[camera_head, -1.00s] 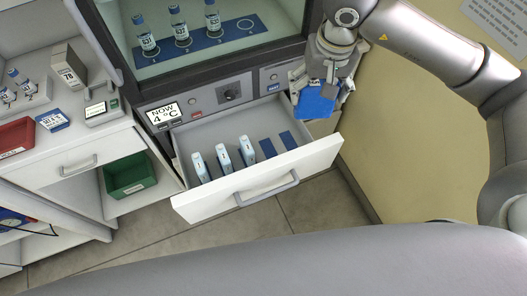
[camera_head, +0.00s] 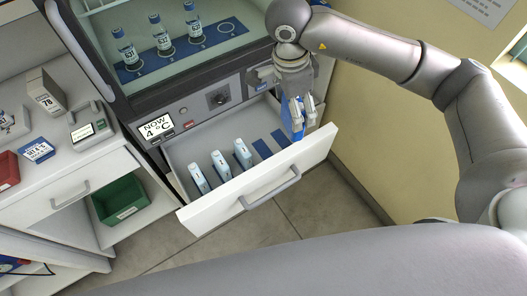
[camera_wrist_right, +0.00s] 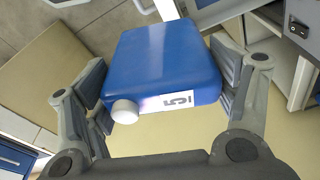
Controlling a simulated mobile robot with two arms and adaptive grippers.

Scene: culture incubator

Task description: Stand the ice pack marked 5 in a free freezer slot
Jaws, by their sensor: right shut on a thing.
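The blue ice pack marked 5 (camera_wrist_right: 165,62), with a white cap and a white label, is between the fingers of my right gripper (camera_wrist_right: 168,100) in the right wrist view. In the head view my right gripper (camera_head: 299,108) is shut on the ice pack (camera_head: 292,117) and holds it on edge over the right end of the open freezer drawer (camera_head: 262,183). The drawer holds several pale packs standing in a row, among them one pack (camera_head: 243,154). To their right are two bare dark blue slots, one slot (camera_head: 262,148) clearly visible. My left gripper is not in view.
The drawer front's handle (camera_head: 271,189) faces the robot. Above is the glass-fronted incubator with vials on a blue rack (camera_head: 185,50). A display (camera_head: 156,126) reads 4 °C. A green bin (camera_head: 120,200) sits in the left cabinet. The yellow wall (camera_head: 375,130) is close on the right.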

